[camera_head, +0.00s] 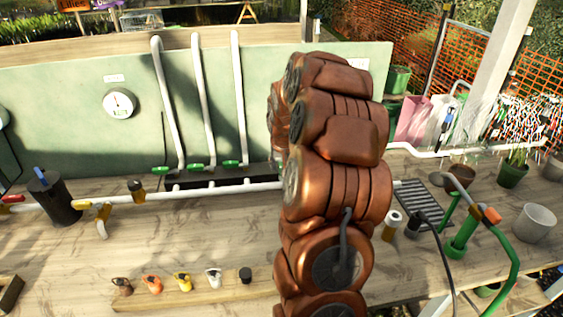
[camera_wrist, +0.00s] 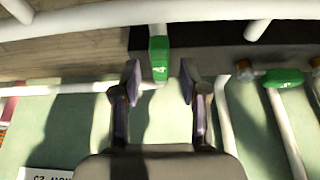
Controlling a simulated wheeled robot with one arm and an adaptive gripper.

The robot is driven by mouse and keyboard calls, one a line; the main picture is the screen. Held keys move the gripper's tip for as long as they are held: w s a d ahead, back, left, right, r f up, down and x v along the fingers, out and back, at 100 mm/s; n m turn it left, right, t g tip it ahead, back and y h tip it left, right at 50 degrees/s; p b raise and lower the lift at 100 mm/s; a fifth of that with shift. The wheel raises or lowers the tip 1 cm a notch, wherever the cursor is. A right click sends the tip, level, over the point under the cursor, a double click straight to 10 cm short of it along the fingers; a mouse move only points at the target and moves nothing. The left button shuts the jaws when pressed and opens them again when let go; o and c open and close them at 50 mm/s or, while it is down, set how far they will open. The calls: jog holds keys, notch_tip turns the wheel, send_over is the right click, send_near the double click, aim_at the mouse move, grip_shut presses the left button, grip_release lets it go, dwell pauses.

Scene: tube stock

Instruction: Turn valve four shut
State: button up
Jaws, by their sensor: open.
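In the wrist view my gripper (camera_wrist: 159,80) is open, with one finger on each side of a green valve handle (camera_wrist: 158,58) and a visible gap on both sides. This handle runs up and down the picture, in line with a short white pipe above it. A second green handle (camera_wrist: 283,78) to the right lies crosswise. I cannot read valve numbers. In the head view three green handles show in a row, a left one (camera_head: 163,170), a middle one (camera_head: 196,166) and a right one (camera_head: 231,164). My arm hides my gripper and the valve at it there.
A white supply pipe (camera_head: 232,189) runs along the wooden bench (camera_head: 200,235) below the green panel (camera_head: 60,110) with a round gauge (camera_head: 118,103). White risers stand close by. A black cylinder (camera_head: 55,200) is at left. The bench front has several small coloured fittings.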

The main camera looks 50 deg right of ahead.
jog(key=shift+f, duration=0.2)
jog(key=shift+c, duration=0.3)
grip_shut()
